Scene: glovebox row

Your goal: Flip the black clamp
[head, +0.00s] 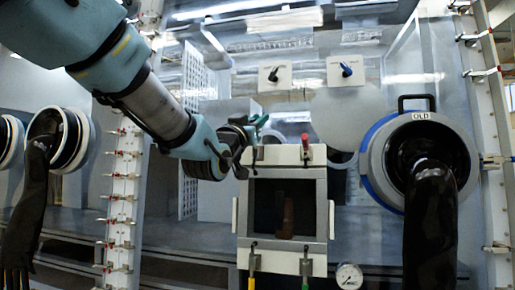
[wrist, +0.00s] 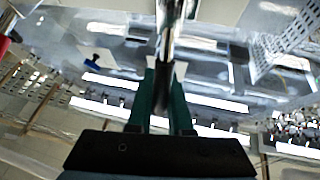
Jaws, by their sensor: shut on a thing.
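My gripper (head: 260,121) is at the upper left corner of the dark square hatch (head: 329,185) in the head view. In the wrist view its two green fingers (wrist: 164,75) are closed on a narrow upright piece, taken as the black clamp (wrist: 168,42); its colour is unclear there. My wrist hides most of this clamp in the head view. A red-handled clamp (head: 305,142) stands upright at the hatch's upper right. A yellow-handled clamp (head: 251,263) and a green-handled clamp (head: 306,272) hang at its bottom edge.
Above the hatch, one panel bears another black handle (head: 273,74) and one bears a blue handle (head: 346,69). A glove port marked OLD (head: 374,165), with a black glove (head: 430,220), is at right. A gauge (head: 349,277) sits low. Clamp-lined posts stand at both sides.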

